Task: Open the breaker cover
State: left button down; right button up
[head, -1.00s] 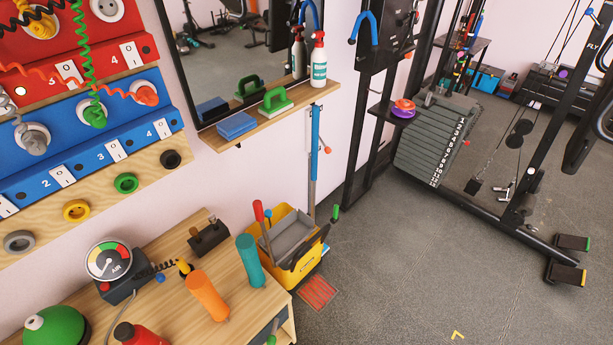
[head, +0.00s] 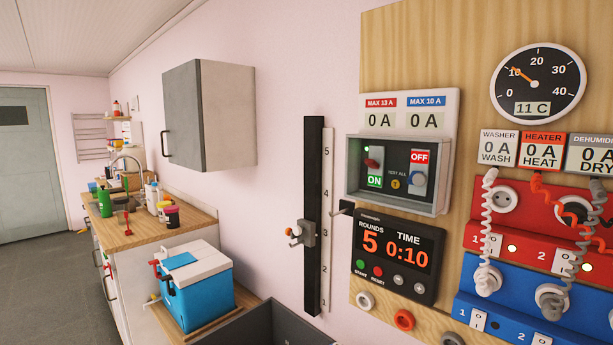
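The breaker box (head: 352,166) is a grey-framed recess on the wooden wall panel, right of centre in the head view. Inside it are a green ON switch (head: 374,166) with a red knob and a second switch marked OFF (head: 418,172). A yellow TEST ALL button (head: 395,184) sits between them. I cannot tell whether a clear cover lies over the box front. Neither of my grippers shows in the view.
Below the box is a round timer display (head: 399,252). To its left a black vertical rail (head: 313,215) carries a slider (head: 304,234). A grey cabinet (head: 208,115) hangs further left. A blue-and-white box (head: 200,295) stands low on a counter.

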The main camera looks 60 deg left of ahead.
aim_at(352, 140)
jog(key=u, duration=1.55)
